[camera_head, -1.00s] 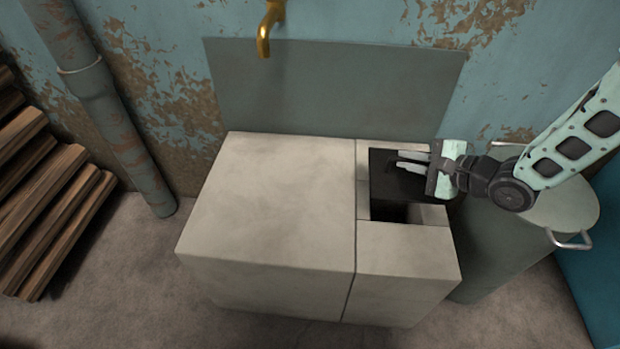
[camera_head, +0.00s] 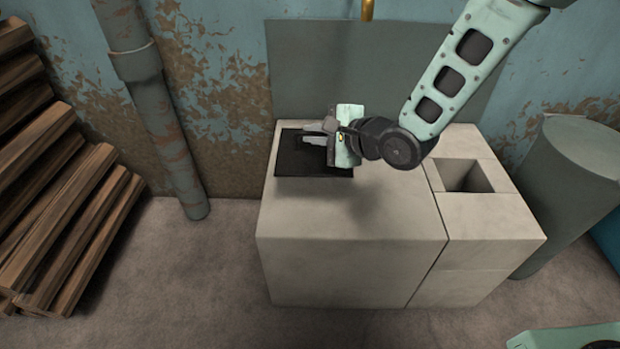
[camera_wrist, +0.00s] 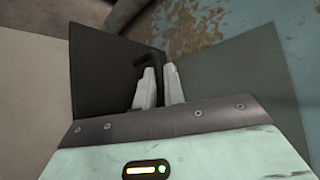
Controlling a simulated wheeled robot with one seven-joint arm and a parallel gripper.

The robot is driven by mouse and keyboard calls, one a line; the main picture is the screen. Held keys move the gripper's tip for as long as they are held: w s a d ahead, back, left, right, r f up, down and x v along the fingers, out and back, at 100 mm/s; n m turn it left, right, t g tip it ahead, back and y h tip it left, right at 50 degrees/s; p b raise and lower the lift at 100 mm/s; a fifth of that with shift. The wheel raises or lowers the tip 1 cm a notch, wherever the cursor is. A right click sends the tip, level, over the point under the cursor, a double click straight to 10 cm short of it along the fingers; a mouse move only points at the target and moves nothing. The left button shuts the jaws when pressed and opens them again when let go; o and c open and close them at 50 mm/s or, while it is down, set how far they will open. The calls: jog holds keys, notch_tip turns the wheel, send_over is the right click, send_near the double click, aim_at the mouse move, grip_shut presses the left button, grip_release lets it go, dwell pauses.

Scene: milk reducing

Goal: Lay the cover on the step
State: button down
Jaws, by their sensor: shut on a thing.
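The cover (camera_head: 288,165) is a flat black plate with a dark handle (camera_wrist: 150,60), over the back left of the wide pale block (camera_head: 350,220), the likely step. My gripper (camera_head: 316,134) is shut on the cover's handle; the wrist view also shows my gripper (camera_wrist: 160,88) with its fingers at the handle. The cover (camera_wrist: 95,70) looks level and close to the block's top. I cannot tell whether it touches. My gripper hides part of its right side.
A narrower pale block (camera_head: 490,215) with an open square hole (camera_head: 465,176) adjoins on the right. A grey panel (camera_head: 300,75) stands behind. A grey drum (camera_head: 570,170) is at the right, a pipe (camera_head: 165,115) and stacked wood (camera_head: 65,210) at the left.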

jog(key=shift+s+a, duration=0.1)
jog(key=shift+a, duration=0.35)
jog(key=shift+a+f+b, duration=0.15)
jog(key=shift+f+b, duration=0.2)
jog(key=shift+f, duration=0.05)
notch_tip(320, 180, down, 9)
jog(key=b, duration=0.5)
jog(key=shift+f, duration=0.15)
jog(key=c, duration=1.9)
grip_release()
jog(key=shift+f, duration=0.1)
jog(key=o, duration=0.4)
